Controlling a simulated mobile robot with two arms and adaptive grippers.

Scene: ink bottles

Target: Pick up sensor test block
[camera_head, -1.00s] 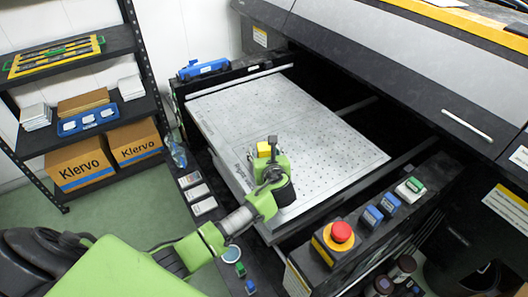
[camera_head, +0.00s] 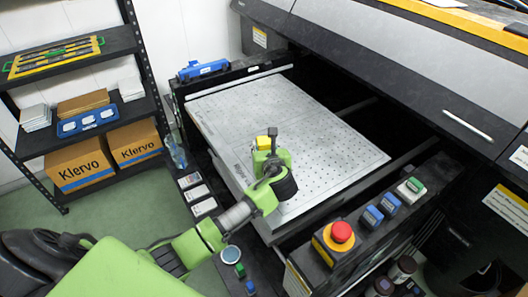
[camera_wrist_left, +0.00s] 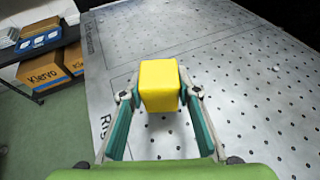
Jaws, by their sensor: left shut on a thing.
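The sensor test block is a yellow block (camera_wrist_left: 159,86), held between the two fingers of my left gripper (camera_wrist_left: 158,98) in the left wrist view. The fingers press on its left and right sides. I cannot tell for sure how far the block is above the bed. My right gripper is not in view.
A red emergency button (camera_head: 341,232) and blue buttons (camera_head: 372,216) stand on the machine's front right rail. A blue tool (camera_head: 203,69) lies at the back left corner. A shelf (camera_head: 85,140) with Klervo boxes stands at the left. Most of the bed is bare.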

